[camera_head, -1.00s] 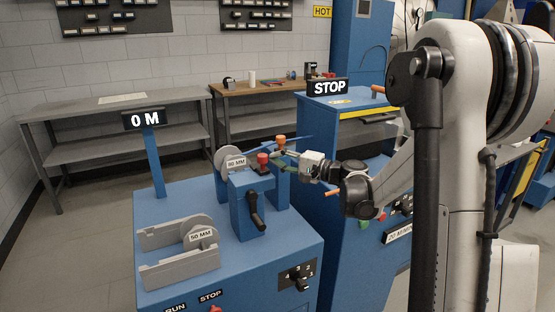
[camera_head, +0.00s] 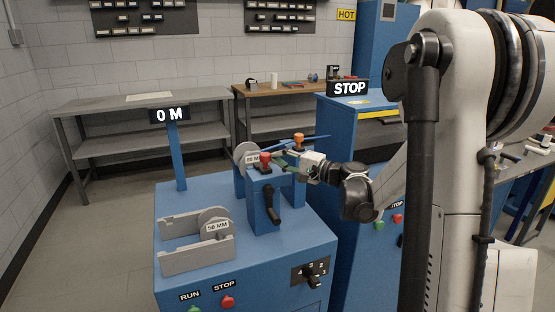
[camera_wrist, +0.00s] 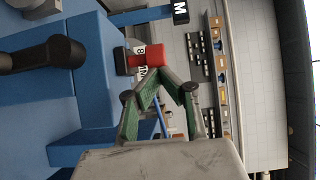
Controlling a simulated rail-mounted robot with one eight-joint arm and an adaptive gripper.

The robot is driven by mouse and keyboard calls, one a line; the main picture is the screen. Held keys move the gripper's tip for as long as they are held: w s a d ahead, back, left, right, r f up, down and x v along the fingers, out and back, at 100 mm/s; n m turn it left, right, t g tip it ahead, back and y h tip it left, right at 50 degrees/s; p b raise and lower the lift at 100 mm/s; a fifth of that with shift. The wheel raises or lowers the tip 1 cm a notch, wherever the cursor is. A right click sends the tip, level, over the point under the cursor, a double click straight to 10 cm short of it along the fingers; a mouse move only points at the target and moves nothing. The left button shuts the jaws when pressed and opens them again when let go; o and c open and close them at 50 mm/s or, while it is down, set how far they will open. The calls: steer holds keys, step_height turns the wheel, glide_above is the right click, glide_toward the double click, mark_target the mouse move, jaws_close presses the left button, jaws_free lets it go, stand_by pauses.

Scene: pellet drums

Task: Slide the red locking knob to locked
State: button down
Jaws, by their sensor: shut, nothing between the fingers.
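The red locking knob (camera_head: 265,157) stands upright on top of the blue post (camera_head: 262,185) of the machine. It also shows in the wrist view (camera_wrist: 146,57) as a red cap on a dark base, with part of a white label beside it. My gripper (camera_head: 279,158) is shut and empty, coming in from the right at knob height. In the wrist view its green fingers (camera_wrist: 164,70) meet in a point right beside the knob. I cannot tell whether the fingertips touch it. Any lock marking is too small to read.
A black crank handle (camera_head: 270,204) hangs on the post's front. An orange-topped knob (camera_head: 298,139) stands just behind my gripper. A grey guide with a 50 MM disc (camera_head: 215,228) sits at the front left. The blue STOP cabinet (camera_head: 338,130) stands to the right.

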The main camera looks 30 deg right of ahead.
steer(key=w+d+v, duration=0.1)
steer(key=d+v, duration=0.1)
steer(key=v, duration=1.1)
steer(key=shift+w+d, duration=0.2)
steer(key=shift+w, duration=0.05)
steer(key=shift+a, duration=0.1)
steer(key=s+a+f+n+g+h, duration=0.1)
steer(key=s+a+n+g, duration=0.25)
steer(key=a, duration=0.65)
steer(key=s+a+f+n+g+h, duration=0.1)
steer(key=s+a+n+g+h, duration=0.2)
steer(key=a, duration=0.7)
steer(key=s+a+f+n+g+h, duration=0.1)
steer(key=s+a+f+n+h, duration=0.1)
steer(key=s, duration=0.7)
steer(key=s+a+f+n+g+h, duration=0.1)
steer(key=s+a+f+n+h, duration=0.1)
steer(key=s, duration=0.7)
steer(key=shift+a+f+n+h, duration=0.15)
steer(key=shift+a+n+h, duration=0.35)
steer(key=shift+a+n, duration=0.2)
steer(key=shift+s, duration=0.1)
